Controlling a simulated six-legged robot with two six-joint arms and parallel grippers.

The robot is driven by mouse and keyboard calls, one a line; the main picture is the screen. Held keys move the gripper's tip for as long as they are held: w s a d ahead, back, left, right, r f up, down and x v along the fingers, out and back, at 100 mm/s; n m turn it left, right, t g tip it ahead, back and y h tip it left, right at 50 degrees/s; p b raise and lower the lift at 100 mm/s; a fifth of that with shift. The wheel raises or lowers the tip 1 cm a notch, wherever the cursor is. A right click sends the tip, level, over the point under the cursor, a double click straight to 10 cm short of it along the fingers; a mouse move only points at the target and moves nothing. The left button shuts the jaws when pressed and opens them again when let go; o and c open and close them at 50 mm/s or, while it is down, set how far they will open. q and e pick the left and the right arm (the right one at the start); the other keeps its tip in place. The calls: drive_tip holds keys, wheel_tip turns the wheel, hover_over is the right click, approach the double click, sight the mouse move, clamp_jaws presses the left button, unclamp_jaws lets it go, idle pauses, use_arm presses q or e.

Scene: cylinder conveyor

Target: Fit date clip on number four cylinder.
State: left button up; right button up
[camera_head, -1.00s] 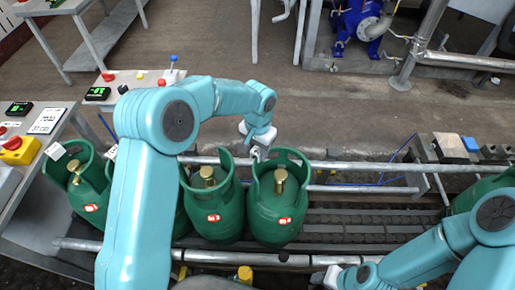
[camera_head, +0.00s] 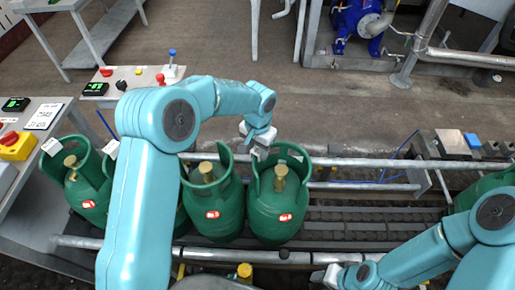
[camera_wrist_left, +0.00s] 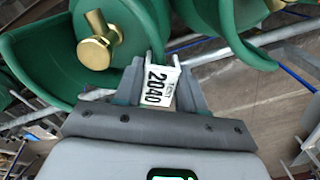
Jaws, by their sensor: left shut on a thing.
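My left gripper (camera_head: 258,148) is shut on a white date clip (camera_wrist_left: 158,86) printed 2040, which shows clearly in the left wrist view. The gripper is at the far left edge of the collar of a green cylinder (camera_head: 276,215) with a brass valve, the rightmost of the row at left and centre. In the wrist view the clip is close to a green collar rim; I cannot tell if they touch. Another green cylinder (camera_head: 217,218) stands just left of it. My right gripper (camera_head: 331,277) is low in the head view, its fingers unclear.
A leftmost cylinder (camera_head: 88,200) carries a white tag (camera_head: 53,146); a further tag (camera_head: 111,149) shows beside my arm. Metal rails (camera_head: 350,162) flank the conveyor (camera_head: 345,225), clear right of the row. Another cylinder (camera_head: 490,184) shows at the right edge.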

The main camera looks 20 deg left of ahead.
sight(258, 151)
use_arm(q)
drive_tip(key=shift+f, duration=0.4)
drive_tip(key=o, duration=1.1)
wheel_tip(258, 151, up, 16)
drive_tip(key=shift+d+r, duration=0.1)
drive_tip(key=shift+r, duration=0.1)
drive_tip(key=shift+s, duration=0.2)
